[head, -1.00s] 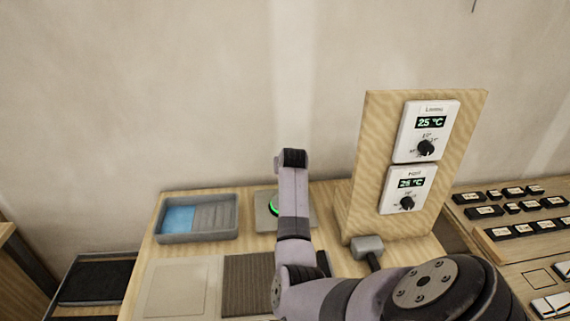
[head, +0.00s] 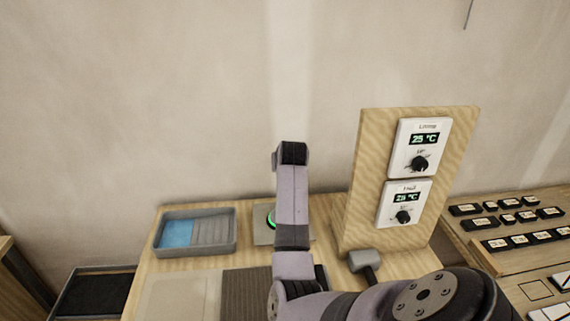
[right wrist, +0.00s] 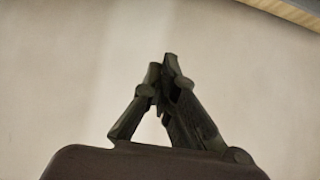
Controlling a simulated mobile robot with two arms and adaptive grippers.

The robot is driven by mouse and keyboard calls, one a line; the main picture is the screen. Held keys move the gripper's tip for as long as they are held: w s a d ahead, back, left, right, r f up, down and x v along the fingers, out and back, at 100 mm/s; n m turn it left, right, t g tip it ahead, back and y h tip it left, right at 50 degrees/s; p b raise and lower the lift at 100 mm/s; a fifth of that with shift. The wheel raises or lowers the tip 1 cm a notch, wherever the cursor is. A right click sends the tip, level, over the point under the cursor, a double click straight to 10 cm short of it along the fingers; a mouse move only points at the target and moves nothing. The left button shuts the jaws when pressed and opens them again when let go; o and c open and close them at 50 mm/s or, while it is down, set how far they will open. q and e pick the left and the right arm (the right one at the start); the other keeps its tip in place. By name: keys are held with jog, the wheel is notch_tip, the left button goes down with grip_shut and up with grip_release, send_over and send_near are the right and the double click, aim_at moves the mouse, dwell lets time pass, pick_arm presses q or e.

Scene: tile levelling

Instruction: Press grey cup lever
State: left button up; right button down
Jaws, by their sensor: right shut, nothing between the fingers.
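No grey cup or lever can be made out with certainty. A grey square plate with a lit green ring (head: 270,217) lies on the wooden table, largely covered by my right arm in the head view. My right arm comes in from the lower right and rises in front of it. My left gripper is in neither view.
A wooden stand (head: 371,155) with two thermostats, both reading 25 °C, rises right of my arm. A grey mallet head (head: 363,260) lies by its foot. A grey tray (head: 160,249) with a blue area is at left. Labelled black blocks (head: 498,244) sit far right.

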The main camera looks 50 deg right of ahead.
jog(key=shift+s+a+r+b, duration=0.15)
jog(key=shift+s+a+r, duration=0.15)
jog(key=shift+r, duration=0.25)
jog(key=shift+s+a+r+b, duration=0.1)
jog(key=shift+s+a+r, duration=0.2)
jog(key=shift+r, duration=0.3)
jog(key=shift+s+a+r+b, duration=0.2)
jog(key=shift+s+r, duration=0.2)
jog(key=shift+r, duration=0.15)
jog(key=shift+f, duration=0.1)
